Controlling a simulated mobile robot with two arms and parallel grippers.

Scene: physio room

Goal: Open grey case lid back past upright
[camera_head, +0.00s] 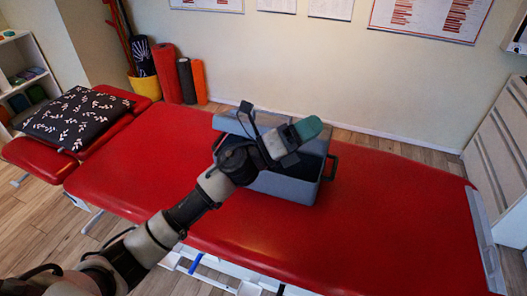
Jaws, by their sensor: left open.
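The grey case (283,187) sits on the red treatment table, with a dark handle (331,167) at its right end. A lighter grey panel (226,124) shows at its back left, and a dark blue-grey area (312,166) shows at its right. My left arm crosses in front and covers much of the case, so I cannot tell how far the lid stands open. My left gripper (306,130) is over the back right part of the case, its teal fingertip pointing right. It is open, and nothing shows in it. My right gripper is not in view.
The red table (390,215) is clear to the right of the case. A black patterned pillow (75,117) lies at its left end. Rolled mats (167,73) and a yellow pot (146,87) stand by the back wall. A white slatted unit (495,150) is at the right.

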